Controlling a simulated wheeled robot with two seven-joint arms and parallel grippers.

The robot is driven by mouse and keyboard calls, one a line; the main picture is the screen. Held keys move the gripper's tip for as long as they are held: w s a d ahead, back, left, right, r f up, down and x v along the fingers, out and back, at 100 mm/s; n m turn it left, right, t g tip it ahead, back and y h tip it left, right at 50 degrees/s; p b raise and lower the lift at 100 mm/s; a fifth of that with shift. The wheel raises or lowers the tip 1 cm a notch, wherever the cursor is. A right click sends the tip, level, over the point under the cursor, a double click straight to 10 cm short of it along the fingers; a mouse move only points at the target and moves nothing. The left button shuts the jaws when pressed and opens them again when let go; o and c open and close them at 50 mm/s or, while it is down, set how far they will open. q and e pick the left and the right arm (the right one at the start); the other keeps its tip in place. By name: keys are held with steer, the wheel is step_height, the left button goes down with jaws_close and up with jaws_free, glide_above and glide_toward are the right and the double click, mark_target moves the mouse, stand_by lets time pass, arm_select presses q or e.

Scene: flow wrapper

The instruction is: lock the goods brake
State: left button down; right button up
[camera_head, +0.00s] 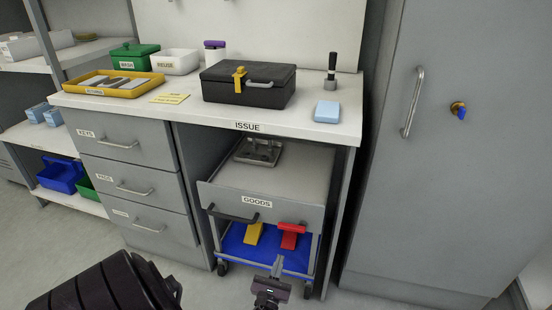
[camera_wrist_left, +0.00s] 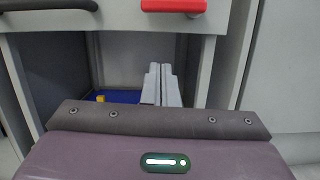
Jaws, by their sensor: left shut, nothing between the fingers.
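The goods cart (camera_head: 265,176) stands under the issue bench, with a GOODS label and a dark bar handle (camera_head: 233,213) on its front panel. A red lever (camera_head: 291,230) sits at the right of the cart's front, below the panel; its red end also shows at the top of the left wrist view (camera_wrist_left: 172,5). It looks like the brake, but no label on it is readable. My left gripper (camera_head: 277,262) is shut and empty, low in front of the cart, below the red lever and apart from it. Its closed fingers (camera_wrist_left: 161,70) point toward the cart's lower opening. My right gripper is not in view.
A yellow piece (camera_head: 254,233) shows left of the red lever, above the cart's blue lower shelf (camera_head: 234,246). Grey drawers (camera_head: 137,188) stand left of the cart and a tall grey cabinet (camera_head: 440,150) right. A black box (camera_head: 248,88) is on the bench (camera_head: 330,131).

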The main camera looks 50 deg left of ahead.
arm_select(q)
steer(key=v, duration=0.3)
steer(key=shift+s+d+f, duration=0.1)
steer(key=shift+s+d, duration=0.15)
steer(key=shift+s, duration=0.05)
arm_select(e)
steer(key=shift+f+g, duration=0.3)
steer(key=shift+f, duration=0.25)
